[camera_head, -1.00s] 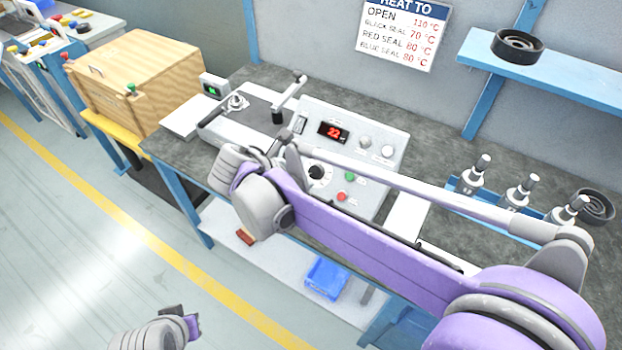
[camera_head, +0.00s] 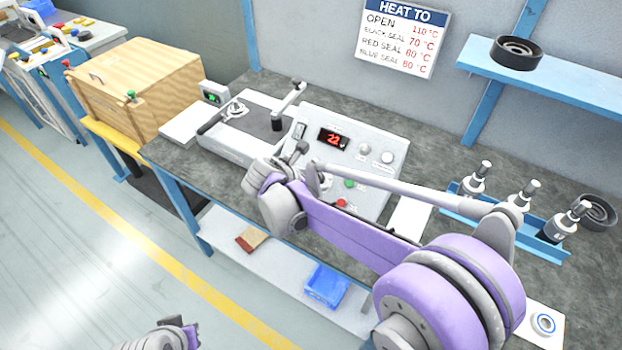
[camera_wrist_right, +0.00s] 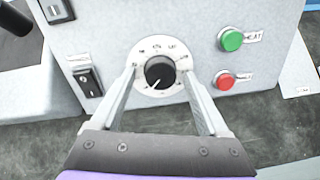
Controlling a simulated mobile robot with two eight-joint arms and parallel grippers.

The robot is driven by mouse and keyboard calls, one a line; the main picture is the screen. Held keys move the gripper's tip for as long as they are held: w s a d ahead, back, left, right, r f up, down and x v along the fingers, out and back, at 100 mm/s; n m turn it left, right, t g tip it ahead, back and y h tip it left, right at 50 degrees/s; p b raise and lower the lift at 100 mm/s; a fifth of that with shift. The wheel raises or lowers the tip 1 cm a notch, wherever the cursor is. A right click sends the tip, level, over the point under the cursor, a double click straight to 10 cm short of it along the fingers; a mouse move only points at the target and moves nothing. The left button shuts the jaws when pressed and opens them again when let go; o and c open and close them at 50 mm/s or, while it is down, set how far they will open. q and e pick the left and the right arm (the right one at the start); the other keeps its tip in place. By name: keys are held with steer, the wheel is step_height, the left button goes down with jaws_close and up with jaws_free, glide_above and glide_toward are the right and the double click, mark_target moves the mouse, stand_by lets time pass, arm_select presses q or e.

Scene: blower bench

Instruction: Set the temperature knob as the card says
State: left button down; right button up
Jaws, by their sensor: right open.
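The temperature knob (camera_wrist_right: 160,72) is black on a white round dial; its white mark points to the lower left. In the head view my right gripper hides it. My right gripper (camera_wrist_right: 160,82) is open, with one finger on each side of the knob; I cannot tell whether they touch it. It also shows in the head view (camera_head: 304,166), at the front of the control box (camera_head: 375,135). The box's red display (camera_head: 333,139) reads about 22. The card (camera_head: 403,38) on the wall says "HEAT TO", with OPEN 110 °C, BLACK SEAL 70 °C and lines for red and blue seals. My left gripper (camera_head: 165,338) is partly visible at the bottom edge.
Green (camera_wrist_right: 231,39) and red (camera_wrist_right: 225,80) buttons sit right of the knob, and a black switch (camera_wrist_right: 88,82) left. A ring with a blue band (camera_head: 543,323) lies at the bench's right front. Several bottle-like tools stand in a blue tray (camera_head: 545,247). A wooden box (camera_head: 140,80) stands left.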

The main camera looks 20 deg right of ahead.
jaws_close()
stand_by(0.3)
steer(key=shift+m, duration=3.2)
jaws_free()
steer(key=shift+r, duration=0.1)
